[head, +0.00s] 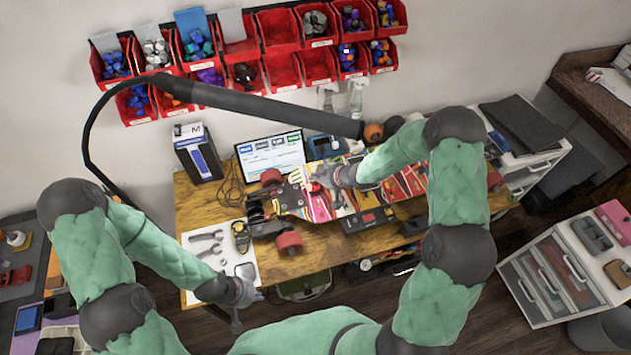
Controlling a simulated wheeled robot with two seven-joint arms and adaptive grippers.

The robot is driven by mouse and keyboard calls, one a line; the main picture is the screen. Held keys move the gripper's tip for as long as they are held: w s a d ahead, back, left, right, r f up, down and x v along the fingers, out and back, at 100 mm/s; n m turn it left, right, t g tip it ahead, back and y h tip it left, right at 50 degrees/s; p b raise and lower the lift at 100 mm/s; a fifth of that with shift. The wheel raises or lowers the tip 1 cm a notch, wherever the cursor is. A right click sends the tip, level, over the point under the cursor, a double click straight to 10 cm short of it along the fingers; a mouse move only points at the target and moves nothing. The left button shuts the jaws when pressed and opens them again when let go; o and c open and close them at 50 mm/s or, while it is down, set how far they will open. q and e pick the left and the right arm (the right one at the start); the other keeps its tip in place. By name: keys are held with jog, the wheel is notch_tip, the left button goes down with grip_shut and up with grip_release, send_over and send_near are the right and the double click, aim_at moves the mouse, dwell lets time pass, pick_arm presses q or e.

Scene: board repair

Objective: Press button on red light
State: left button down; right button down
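A colourful skateboard (320,203) with red wheels lies across the wooden workbench. A dark box with a small red glowing display (368,218) sits at the board's near side; its button is too small to make out. My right gripper (322,178) is over the board's upper edge, up and left of the dark box and apart from it. Its fingers are too small to tell open from shut. My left gripper (246,306) hangs at the bench's front left edge, below the tool sheet, with its fingers spread and nothing visible between them.
A white sheet with wrenches (216,262) lies at the bench's left end. A lit monitor (270,155) stands behind the board. Red parts bins (281,72) hang on the wall. A white drawer cabinet (548,272) stands at the right. Bare wood shows in front of the board.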

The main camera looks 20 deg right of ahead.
notch_tip(320, 180, up, 5)
jog(key=p, duration=0.3)
jog(key=shift+s+p, duration=0.1)
jog(key=shift+p, duration=0.2)
jog(key=s+a+f+m+g, duration=0.2)
jog(key=s+f+m+g, duration=0.15)
jog(key=s, duration=0.75)
jog(key=s+a+f+m+g+h, duration=0.1)
jog(key=s+a+f+m+g, duration=0.3)
jog(key=s, duration=0.6)
jog(key=s+f+m, duration=0.3)
jog(key=s+f, duration=0.2)
jog(key=s, duration=0.6)
notch_tip(320, 180, down, 18)
jog(key=w+a+n+b, duration=0.1)
jog(key=b, duration=1.7)
jog(key=shift+w+a+r+b, duration=0.2)
jog(key=shift+w+a+b, duration=0.1)
jog(key=shift+w+b, duration=0.05)
